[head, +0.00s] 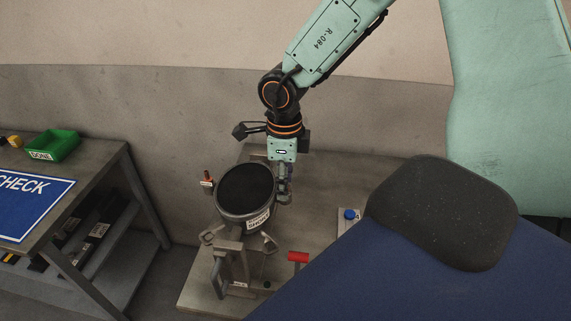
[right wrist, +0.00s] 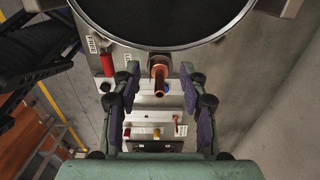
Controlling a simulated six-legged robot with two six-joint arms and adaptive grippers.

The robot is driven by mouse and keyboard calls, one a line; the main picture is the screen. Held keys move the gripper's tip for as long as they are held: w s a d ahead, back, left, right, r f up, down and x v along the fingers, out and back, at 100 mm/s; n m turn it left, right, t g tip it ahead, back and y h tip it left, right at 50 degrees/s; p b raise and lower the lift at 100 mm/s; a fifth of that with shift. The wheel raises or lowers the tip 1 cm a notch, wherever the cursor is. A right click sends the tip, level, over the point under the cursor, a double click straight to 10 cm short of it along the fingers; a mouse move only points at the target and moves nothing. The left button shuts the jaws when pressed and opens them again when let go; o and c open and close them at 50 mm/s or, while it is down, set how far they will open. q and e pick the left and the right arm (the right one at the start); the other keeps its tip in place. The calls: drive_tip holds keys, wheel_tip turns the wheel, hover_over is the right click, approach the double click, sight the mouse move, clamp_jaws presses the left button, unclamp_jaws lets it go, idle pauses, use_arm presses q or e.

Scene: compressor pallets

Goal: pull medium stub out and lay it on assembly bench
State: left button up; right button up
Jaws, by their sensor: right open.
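A copper stub (right wrist: 160,76) sticks out from the side of a dark round compressor (head: 247,188) in the right wrist view. I cannot tell from its looks whether it is the medium one. My right gripper (right wrist: 160,82) is open, with its purple-padded fingers on either side of the stub and a visible gap to each. In the head view my right gripper (head: 284,186) points down at the compressor's right side, and the stub is hidden there. The compressor stands upright in a clamp fixture on a grey plate (head: 200,291). My left gripper is out of view.
A grey bench (head: 120,165) on the left carries a blue CHECK sign (head: 30,205) and a green DONE bin (head: 52,145). A red handle (head: 298,257) and a blue button (head: 350,214) stand near the compressor. The plate's back right is clear.

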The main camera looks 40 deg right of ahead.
drive_tip(key=shift+c, duration=0.4)
clamp_jaws()
idle(0.4)
drive_tip(key=shift+r, duration=0.1)
drive_tip(key=shift+r+p, duration=1.45)
drive_tip(key=shift+p, duration=0.35)
drive_tip(key=shift+r+p, duration=0.3)
drive_tip(key=shift+r, duration=1.2)
